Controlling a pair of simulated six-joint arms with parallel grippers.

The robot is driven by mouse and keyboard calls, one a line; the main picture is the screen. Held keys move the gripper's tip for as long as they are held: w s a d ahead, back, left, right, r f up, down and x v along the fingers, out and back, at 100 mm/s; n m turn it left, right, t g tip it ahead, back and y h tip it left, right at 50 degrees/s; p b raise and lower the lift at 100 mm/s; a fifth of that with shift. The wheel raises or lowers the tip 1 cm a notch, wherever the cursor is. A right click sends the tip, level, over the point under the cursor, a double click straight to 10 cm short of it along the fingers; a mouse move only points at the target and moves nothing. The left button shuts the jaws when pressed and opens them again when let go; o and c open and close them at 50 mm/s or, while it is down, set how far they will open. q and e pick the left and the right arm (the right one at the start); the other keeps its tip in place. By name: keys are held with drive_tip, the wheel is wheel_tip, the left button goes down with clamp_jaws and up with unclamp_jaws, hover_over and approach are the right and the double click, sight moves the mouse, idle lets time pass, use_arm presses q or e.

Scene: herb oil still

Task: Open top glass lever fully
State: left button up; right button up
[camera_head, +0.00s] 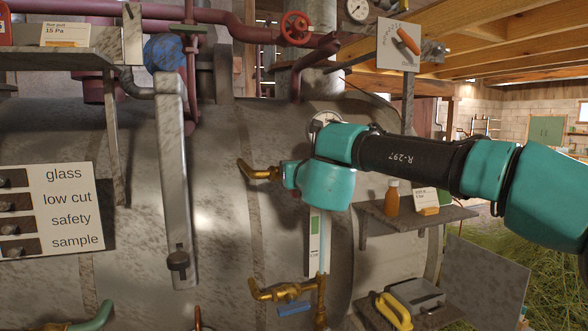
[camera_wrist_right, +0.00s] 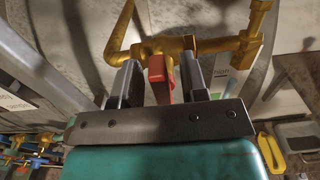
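The top glass valve is a brass fitting (camera_head: 262,172) on the tank, left of my right gripper in the head view. Its brass body (camera_wrist_right: 195,45) crosses the upper part of the right wrist view. Its red-orange lever (camera_wrist_right: 158,80) sits between the two fingers of my right gripper (camera_wrist_right: 160,85). Narrow gaps show on both sides of the lever, so the gripper looks open around it. In the head view my gripper and wrist hide this lever. The lower brass valve (camera_head: 280,291) has a blue lever (camera_head: 294,310). My left gripper is not seen.
The glass gauge (camera_head: 318,243) stands between the two brass valves. A small shelf (camera_head: 375,215) with an amber bottle (camera_head: 392,198) sits under my right arm. A label board (camera_head: 55,210) and a vertical metal bar (camera_head: 173,190) are at left.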

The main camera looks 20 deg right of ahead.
clamp_jaws()
idle(0.4)
drive_tip(key=shift+n, duration=0.3)
drive_tip(key=shift+w+a+f+n, duration=0.1)
drive_tip(key=shift+a+f+n, duration=0.35)
drive_tip(key=shift+n, duration=2.5)
drive_tip(key=shift+a+f+n, duration=0.45)
drive_tip(key=shift+f+n, duration=0.05)
drive_tip(key=shift+n, duration=2.5)
drive_tip(key=shift+w+a+f+n, duration=0.1)
drive_tip(key=shift+a+f+n, duration=0.35)
drive_tip(key=shift+n, duration=2.5)
unclamp_jaws()
